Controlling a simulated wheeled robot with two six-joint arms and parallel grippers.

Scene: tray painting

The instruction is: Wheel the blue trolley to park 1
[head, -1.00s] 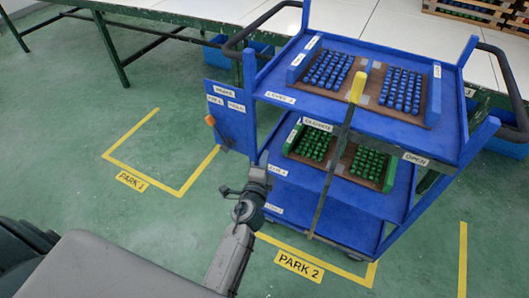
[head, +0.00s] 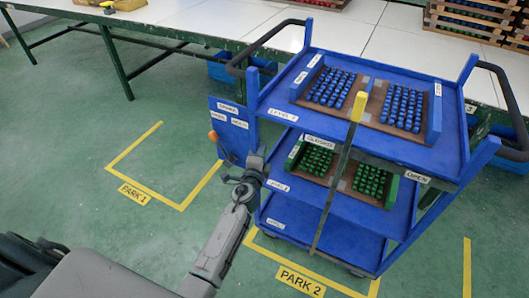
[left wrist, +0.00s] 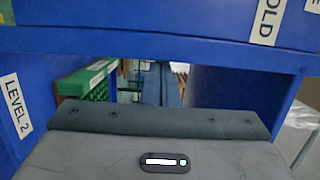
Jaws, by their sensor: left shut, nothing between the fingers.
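The blue trolley (head: 345,222) stands at park 2 (head: 300,283), loaded with blue pieces on top and green pieces on the shelf below. Park 1 (head: 134,194) is a yellow floor outline to its left, with bare floor inside. My left gripper (head: 252,162) is at the trolley's left front corner, beside the small labelled blue panel (head: 230,128); it is shut with nothing in it. In the left wrist view, blue trolley parts with a "HOLD" label (left wrist: 267,20) and a "LEVEL 2" label (left wrist: 15,103) are close ahead; the fingertips are hidden. My right gripper is out of view.
A long white-topped table (head: 190,17) with green legs runs behind the trolley. Blue bins (head: 232,72) stand under it, and wooden crates (head: 460,22) sit on it at the right. A yellow-topped bar (head: 340,180) crosses the trolley's front. The floor left of the trolley is clear.

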